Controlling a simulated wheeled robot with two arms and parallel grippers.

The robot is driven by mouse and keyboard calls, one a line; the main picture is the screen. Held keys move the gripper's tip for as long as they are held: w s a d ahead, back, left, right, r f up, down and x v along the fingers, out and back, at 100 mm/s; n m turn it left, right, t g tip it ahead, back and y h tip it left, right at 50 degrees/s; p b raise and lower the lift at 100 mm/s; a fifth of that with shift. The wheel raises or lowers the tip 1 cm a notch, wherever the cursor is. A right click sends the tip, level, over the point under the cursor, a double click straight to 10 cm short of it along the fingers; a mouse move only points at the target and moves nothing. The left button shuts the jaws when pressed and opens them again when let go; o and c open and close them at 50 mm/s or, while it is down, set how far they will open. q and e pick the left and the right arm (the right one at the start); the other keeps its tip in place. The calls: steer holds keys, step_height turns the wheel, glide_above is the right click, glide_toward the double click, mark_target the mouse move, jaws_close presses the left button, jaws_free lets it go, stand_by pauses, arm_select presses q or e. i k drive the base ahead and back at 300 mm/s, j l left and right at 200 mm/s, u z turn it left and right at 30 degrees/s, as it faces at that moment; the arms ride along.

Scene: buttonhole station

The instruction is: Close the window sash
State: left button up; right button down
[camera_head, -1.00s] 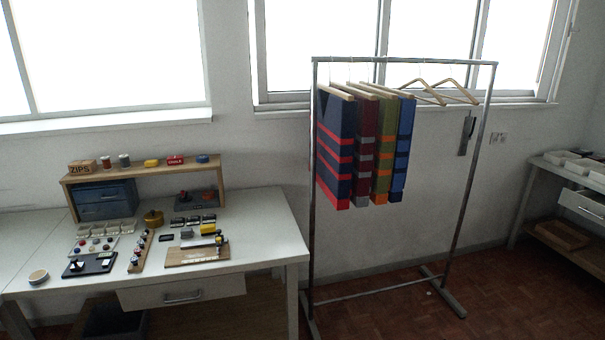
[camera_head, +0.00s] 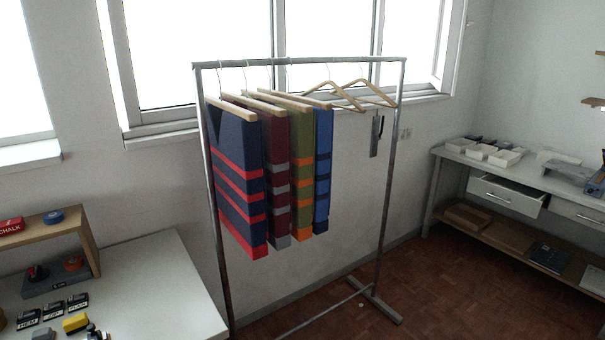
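The window (camera_head: 325,42) fills the wall behind the garment rack, with bright panes and pale frames. A vertical frame bar (camera_head: 277,30) stands near its middle and another (camera_head: 377,35) stands further right. At its right end a framed part (camera_head: 440,45) seems to stand at an angle; I cannot tell for sure whether it is an open sash. Part of a second window (camera_head: 22,80) shows at the left edge. Neither of my grippers is in view.
A metal garment rack (camera_head: 300,62) with several striped textiles (camera_head: 238,185) and bare hangers stands before the window. A white worktable (camera_head: 160,290) is at lower left. A side bench with an open drawer (camera_head: 508,194) is at right. Red-brown floor (camera_head: 440,290) between is clear.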

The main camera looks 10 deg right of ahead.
mark_target(452, 17)
steer(key=i+l+z, duration=0.1)
steer(key=i+z, duration=0.15)
steer(key=z, duration=0.2)
steer(key=i+z, duration=0.2)
steer(key=z, duration=0.25)
steer(key=i+z, duration=0.25)
steer(key=z, duration=0.2)
steer(key=i+z, duration=0.45)
steer(key=i, duration=0.5)
